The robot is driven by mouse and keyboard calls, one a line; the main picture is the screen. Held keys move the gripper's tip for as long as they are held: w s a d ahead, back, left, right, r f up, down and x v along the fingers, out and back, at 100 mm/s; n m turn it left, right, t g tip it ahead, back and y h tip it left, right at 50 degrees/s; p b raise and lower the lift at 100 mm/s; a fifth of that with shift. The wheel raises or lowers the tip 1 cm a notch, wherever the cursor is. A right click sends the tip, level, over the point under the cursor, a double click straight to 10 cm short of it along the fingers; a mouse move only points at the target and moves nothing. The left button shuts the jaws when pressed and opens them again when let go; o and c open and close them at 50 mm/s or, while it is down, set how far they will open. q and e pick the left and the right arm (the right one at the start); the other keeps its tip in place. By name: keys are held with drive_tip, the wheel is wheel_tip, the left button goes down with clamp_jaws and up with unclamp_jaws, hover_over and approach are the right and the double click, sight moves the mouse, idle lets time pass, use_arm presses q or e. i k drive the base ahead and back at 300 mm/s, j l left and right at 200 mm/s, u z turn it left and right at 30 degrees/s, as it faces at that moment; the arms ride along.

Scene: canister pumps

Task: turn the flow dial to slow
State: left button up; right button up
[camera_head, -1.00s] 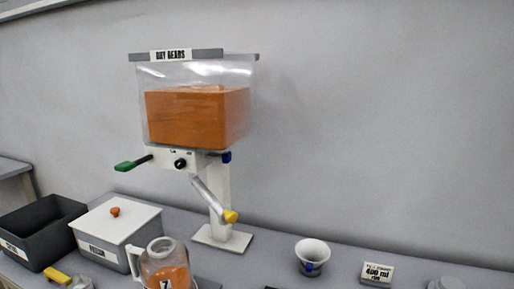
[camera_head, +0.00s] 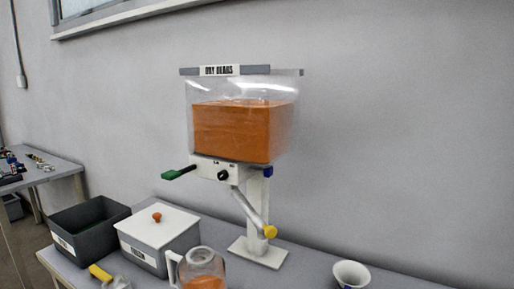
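The dispenser (camera_head: 243,133) has a clear hopper partly filled with orange contents and a label that seems to read "DRY BEADS". The black round flow dial (camera_head: 223,175) sits on the white block under the hopper. Small marks above it are too small to read, so its setting cannot be told. A green-handled lever (camera_head: 177,173) sticks out to the left of the block. A spout (camera_head: 248,208) with a yellow end slants down to the right. Neither of my grippers shows in the head view.
A glass jug (camera_head: 202,268) with orange contents stands in front of the dispenser. To the left are a white-lidded box (camera_head: 158,238) and an open dark bin (camera_head: 89,228). A white cup (camera_head: 351,274) stands at right. A second table (camera_head: 50,172) is far left.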

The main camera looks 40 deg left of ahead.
sight(223, 175)
drive_tip(key=u, duration=1.35)
drive_tip(key=j, duration=0.15)
